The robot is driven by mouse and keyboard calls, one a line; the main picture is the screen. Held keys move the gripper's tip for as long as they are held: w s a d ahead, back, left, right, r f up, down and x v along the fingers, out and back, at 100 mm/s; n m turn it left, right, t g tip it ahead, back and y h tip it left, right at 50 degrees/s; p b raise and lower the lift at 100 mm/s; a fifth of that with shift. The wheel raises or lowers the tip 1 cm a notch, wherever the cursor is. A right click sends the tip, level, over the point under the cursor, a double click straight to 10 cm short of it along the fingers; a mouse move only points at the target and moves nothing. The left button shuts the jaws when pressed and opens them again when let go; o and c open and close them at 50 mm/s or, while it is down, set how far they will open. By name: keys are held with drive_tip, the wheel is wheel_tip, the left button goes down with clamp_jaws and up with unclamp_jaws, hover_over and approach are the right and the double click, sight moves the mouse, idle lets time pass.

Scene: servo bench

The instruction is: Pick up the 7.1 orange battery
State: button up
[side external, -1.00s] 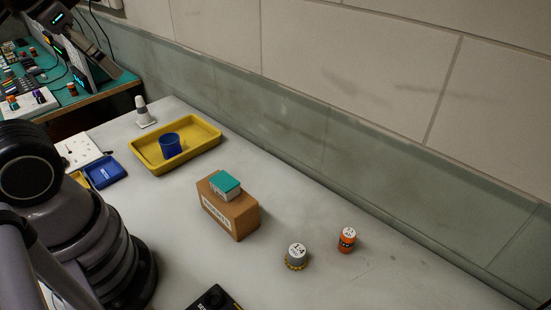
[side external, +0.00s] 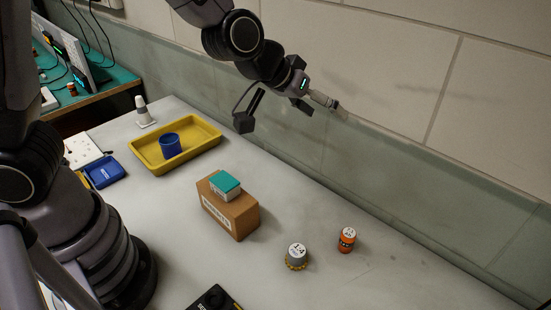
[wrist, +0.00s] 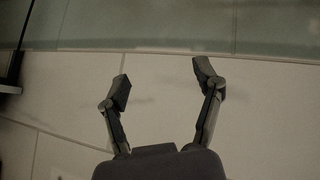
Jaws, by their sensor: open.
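An orange battery (side external: 347,240) stands upright on the bench at the right in the side external view. Its white top carries a label too small to read surely. My gripper (side external: 273,114) is high above the bench, up and to the left of the battery in the picture, and well apart from it. In the wrist view my gripper (wrist: 161,80) shows two spread fingers with nothing between them, in front of the wall. The battery does not show in the wrist view.
A brown box (side external: 236,219) bears a teal-topped block (side external: 226,185). A yellow tray (side external: 205,147) holds a blue cup (side external: 170,144). The wall (side external: 400,130) rises behind the bench.

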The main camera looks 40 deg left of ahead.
drive_tip(key=w+d+f+t, duration=0.1)
drive_tip(key=d+f, duration=0.5)
drive_tip(key=f, duration=0.4)
drive_tip(key=t+y, duration=0.1)
drive_tip(key=y, duration=0.1)
hover_over(346, 236)
wheel_tip(346, 236, down, 4)
drive_tip(key=s+f+t, duration=0.1)
drive_tip(key=f, duration=0.2)
drive_tip(key=s+f+t+y, duration=0.1)
drive_tip(key=s+f, duration=0.1)
drive_tip(key=f, duration=0.2)
drive_tip(key=s+f+t, duration=0.1)
drive_tip(key=s+f, duration=0.1)
drive_tip(key=f, duration=0.2)
drive_tip(key=shift+s+m, duration=0.25)
drive_tip(key=shift+m, duration=0.15)
drive_tip(key=shift+w+f, duration=0.2)
drive_tip(key=shift+f, duration=0.1)
drive_tip(key=x, duration=0.7)
drive_tip(key=shift+a+r, duration=0.15)
clamp_jaws()
